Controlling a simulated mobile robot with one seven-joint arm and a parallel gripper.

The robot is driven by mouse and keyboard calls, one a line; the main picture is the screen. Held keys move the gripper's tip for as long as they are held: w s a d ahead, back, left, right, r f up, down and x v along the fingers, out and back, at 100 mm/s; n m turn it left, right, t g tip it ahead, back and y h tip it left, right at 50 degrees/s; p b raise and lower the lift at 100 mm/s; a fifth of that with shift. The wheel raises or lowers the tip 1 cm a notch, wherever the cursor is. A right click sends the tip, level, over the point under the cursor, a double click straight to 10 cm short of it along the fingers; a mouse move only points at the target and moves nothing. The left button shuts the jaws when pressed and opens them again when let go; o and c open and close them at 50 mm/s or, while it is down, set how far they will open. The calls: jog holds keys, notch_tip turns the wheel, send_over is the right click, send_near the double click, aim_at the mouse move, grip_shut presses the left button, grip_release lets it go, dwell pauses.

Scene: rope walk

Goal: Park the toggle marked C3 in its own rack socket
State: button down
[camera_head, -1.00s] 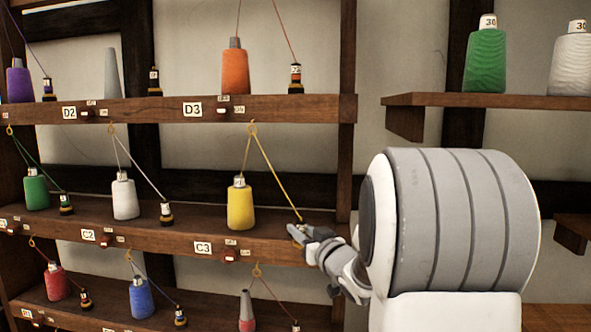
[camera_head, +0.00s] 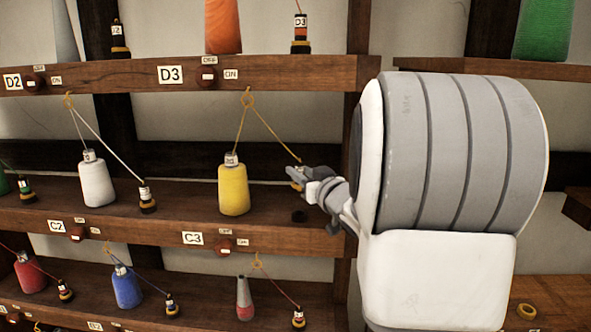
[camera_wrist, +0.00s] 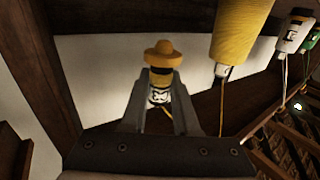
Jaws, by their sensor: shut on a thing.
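My gripper (camera_head: 297,172) is shut on a toggle (camera_wrist: 158,76) with a yellow flanged end, a dark band and a white label that I cannot read in full. In the head view my fingers mostly hide the toggle. A yellow thread runs from the yellow spool (camera_head: 233,190) up through a brass eye (camera_head: 248,98) and down to my gripper. The spool also shows in the wrist view (camera_wrist: 238,35). A dark round socket (camera_head: 298,215) lies on the shelf marked C3 (camera_head: 193,238), right of the spool. The gripper is above it, apart from the shelf.
A wooden post (camera_head: 350,150) stands close by my arm at the right end of the shelf. The D3 shelf (camera_head: 300,72) runs above. A white spool (camera_head: 97,180) and its parked toggle (camera_head: 146,198) stand left. A red switch (camera_head: 224,247) is on the C3 shelf's front.

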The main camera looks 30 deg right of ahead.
jog(key=shift+f+b, duration=2.25)
jog(key=shift+f, duration=0.6)
jog(key=shift+s+f+b, duration=0.1)
jog(key=shift+f+b, duration=0.55)
jog(key=shift+b, duration=0.05)
jog(key=c, duration=0.9)
grip_release()
jog(key=shift+c, duration=0.2)
jog(key=s+a, duration=0.1)
jog(key=s, duration=1)
jog(key=shift+p, duration=0.45)
